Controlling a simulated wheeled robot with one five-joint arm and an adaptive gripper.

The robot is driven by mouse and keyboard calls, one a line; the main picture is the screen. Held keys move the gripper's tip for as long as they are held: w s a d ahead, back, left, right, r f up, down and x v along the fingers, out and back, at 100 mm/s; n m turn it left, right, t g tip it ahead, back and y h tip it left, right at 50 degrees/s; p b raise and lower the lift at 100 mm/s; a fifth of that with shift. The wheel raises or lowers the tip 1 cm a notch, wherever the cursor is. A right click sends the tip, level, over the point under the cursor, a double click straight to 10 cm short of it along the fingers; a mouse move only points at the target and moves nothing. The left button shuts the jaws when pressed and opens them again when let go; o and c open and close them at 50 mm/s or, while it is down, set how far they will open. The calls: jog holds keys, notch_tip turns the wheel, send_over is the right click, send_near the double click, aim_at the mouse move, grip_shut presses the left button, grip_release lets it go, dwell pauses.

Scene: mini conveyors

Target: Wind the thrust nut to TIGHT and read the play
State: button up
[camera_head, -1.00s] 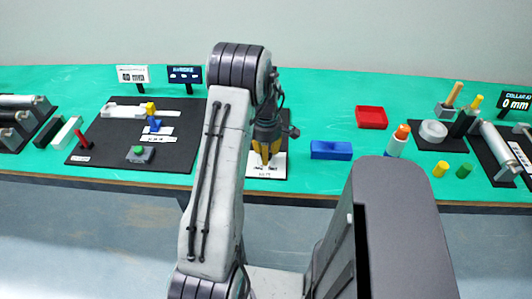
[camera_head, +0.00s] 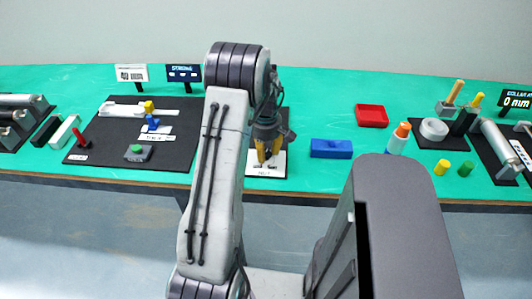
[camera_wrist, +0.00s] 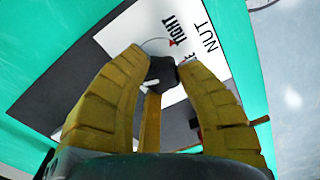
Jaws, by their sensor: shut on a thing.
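My gripper (camera_head: 267,161) points down at the white NUT plate on the dark board, in the middle of the head view. In the wrist view its two yellow fingers (camera_wrist: 163,68) close on a small dark knob, the thrust nut (camera_wrist: 162,77). The white plate (camera_wrist: 210,62) beside it reads TIGHT and NUT, with a thin curved line near the nut. A narrow yellow-brown bar (camera_wrist: 151,118) shows between the fingers below the nut. The fingers hide much of the nut, and I cannot tell its exact angle against the TIGHT mark.
A white readout sign (camera_head: 132,73) and a dark sign (camera_head: 184,73) stand at the back left; their text is too small to read surely. A blue block (camera_head: 331,149) and red tray (camera_head: 371,115) lie right of my gripper. A green-topped button (camera_head: 137,150) sits left.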

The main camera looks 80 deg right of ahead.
jog(key=m, duration=0.1)
jog(key=m+b, duration=0.1)
jog(key=m, duration=0.1)
jog(key=shift+a+f+m, duration=0.1)
jog(key=shift+f+m, duration=0.1)
jog(key=shift+m, duration=0.1)
jog(key=m, duration=0.3)
jog(key=shift+m+b, duration=0.3)
jog(key=shift+b, duration=0.1)
jog(key=m+b, duration=0.1)
jog(key=m, duration=1.1)
jog(key=shift+r+m+b, duration=0.1)
jog(key=shift+m+b, duration=0.2)
jog(key=shift+m, duration=0.1)
jog(key=m, duration=0.6)
jog(key=shift+s, duration=0.1)
jog(key=shift+m, duration=0.3)
jog(key=o, duration=1.2)
